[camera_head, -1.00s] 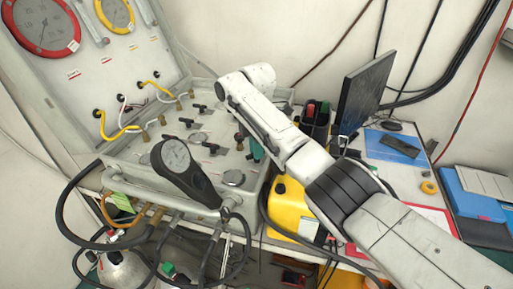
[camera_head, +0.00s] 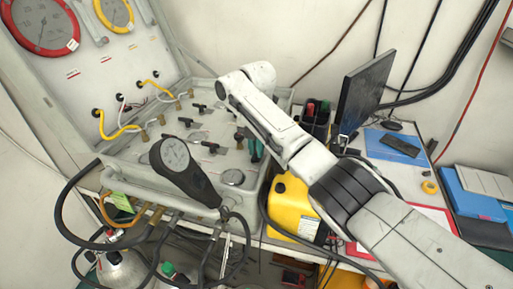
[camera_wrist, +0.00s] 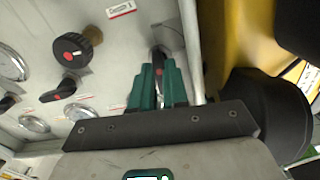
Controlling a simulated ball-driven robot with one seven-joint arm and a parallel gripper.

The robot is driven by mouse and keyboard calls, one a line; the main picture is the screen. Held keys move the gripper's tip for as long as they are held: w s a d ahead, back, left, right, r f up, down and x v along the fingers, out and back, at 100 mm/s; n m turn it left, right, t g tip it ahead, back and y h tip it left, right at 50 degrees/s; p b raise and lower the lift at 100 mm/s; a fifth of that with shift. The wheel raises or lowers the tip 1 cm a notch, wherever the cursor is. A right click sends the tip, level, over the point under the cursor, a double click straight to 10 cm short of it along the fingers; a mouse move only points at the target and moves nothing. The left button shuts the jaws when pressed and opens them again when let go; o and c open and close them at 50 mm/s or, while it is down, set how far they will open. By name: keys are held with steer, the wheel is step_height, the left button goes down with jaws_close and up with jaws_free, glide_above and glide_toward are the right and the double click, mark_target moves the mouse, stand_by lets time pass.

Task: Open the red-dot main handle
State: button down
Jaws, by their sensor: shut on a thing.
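My gripper (camera_wrist: 158,88) has green fingers, closed together on a slim dark and metallic handle (camera_wrist: 159,52) at the panel's right edge. In the head view my gripper (camera_head: 251,146) is at the right side of the grey air panel (camera_head: 140,150), partly hidden by my arm. In the wrist view a round black knob with a red dot (camera_wrist: 77,48) and a black lever with a red dot (camera_wrist: 65,88) are left of my fingers, apart from them.
A black handheld gauge (camera_head: 185,170) stands in front of the panel. A yellow container (camera_head: 292,208) is right of the panel, close to my gripper. Hoses hang at the front. A monitor (camera_head: 361,88) stands on the desk behind my arm.

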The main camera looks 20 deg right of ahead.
mark_target(256, 152)
steer(key=shift+r, duration=0.1)
stand_by(0.3)
steer(key=c, duration=1.1)
jaws_free()
step_height(256, 152, up, 11)
steer(key=shift+f+b, duration=0.15)
steer(key=shift+b, duration=0.55)
